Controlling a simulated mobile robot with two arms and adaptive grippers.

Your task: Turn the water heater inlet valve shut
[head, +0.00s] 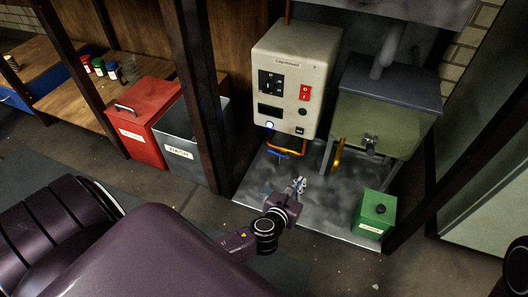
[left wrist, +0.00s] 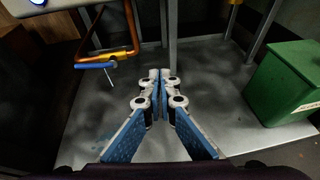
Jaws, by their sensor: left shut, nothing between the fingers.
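The water heater (head: 296,75) is a cream box on the back wall with switches and a lit round lamp. A copper pipe (head: 290,153) loops below it. In the left wrist view the pipe (left wrist: 133,36) ends near a blue lever (left wrist: 97,66), which lies roughly level at the upper left. I take it for the inlet valve handle. My left gripper (head: 300,184) is shut and empty, in front of and below the heater. Its blue-padded fingers meet in the left wrist view (left wrist: 160,77), to the right of the lever and apart from it. My right gripper is not in view.
A green can (head: 376,215) stands to the right on the grey metal floor plate (head: 330,222). A tank on legs (head: 388,105) stands behind it.

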